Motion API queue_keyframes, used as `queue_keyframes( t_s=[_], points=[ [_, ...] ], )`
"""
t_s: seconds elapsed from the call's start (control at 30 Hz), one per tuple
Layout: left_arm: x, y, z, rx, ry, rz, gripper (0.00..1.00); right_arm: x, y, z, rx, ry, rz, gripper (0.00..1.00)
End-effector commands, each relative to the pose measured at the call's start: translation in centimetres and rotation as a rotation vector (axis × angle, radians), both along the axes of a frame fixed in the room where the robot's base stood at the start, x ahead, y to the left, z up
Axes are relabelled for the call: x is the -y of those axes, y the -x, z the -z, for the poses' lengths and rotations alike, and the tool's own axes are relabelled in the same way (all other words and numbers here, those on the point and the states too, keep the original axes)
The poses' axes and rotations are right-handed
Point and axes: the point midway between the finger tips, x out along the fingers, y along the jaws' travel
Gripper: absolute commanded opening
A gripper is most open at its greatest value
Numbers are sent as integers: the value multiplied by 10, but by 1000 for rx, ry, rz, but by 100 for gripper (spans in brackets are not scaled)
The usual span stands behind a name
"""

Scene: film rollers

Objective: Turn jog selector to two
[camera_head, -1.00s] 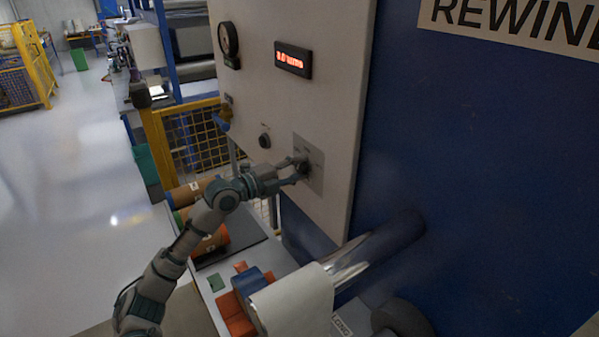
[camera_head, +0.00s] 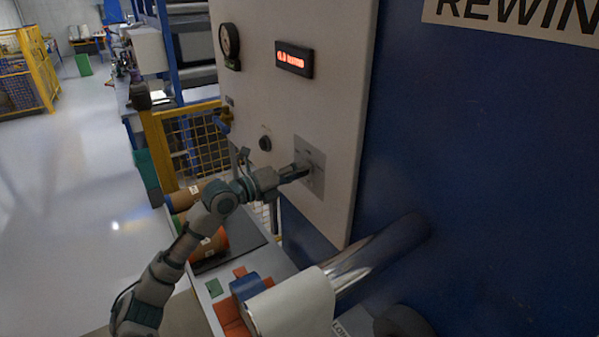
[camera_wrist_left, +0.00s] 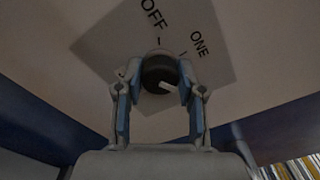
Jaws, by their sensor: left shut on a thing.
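The jog selector is a dark round knob (camera_wrist_left: 158,74) with a white pointer line, on a grey label plate (camera_head: 318,160) on the pale control panel. The wrist view shows the words OFF and ONE on the plate (camera_wrist_left: 208,75); no TWO is readable. The pointer line slants to the right, below the ONE mark in that view. My left gripper (camera_head: 304,170) is at the plate, its fingers shut around the knob, one on each side in the wrist view (camera_wrist_left: 160,88). It hides the knob in the head view. My right gripper is not in view.
The panel (camera_head: 345,105) also carries a gauge (camera_head: 229,45), a red-lit display (camera_head: 294,60) and a small black knob (camera_head: 265,143).

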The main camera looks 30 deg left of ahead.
Motion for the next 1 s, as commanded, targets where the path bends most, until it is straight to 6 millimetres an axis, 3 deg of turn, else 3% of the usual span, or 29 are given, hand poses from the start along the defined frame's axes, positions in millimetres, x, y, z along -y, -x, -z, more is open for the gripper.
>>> queue_keyframes(
  t_s=[0.03, 0.47, 0.5, 0.6, 1.0],
  points=[
    [2, -1, 10, -16, -13, 3, 3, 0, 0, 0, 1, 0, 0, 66],
    [2, -2, 10, -12, -22, 3, 3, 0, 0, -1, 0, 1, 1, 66],
    [2, -2, 10, -12, -22, 3, 41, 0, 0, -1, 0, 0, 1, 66],
    [1, -1, 9, -9, -20, 2, 64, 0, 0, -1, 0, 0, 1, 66],
    [-4, 6, 3, 0, -18, -1, 64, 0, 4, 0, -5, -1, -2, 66]
  ],
)
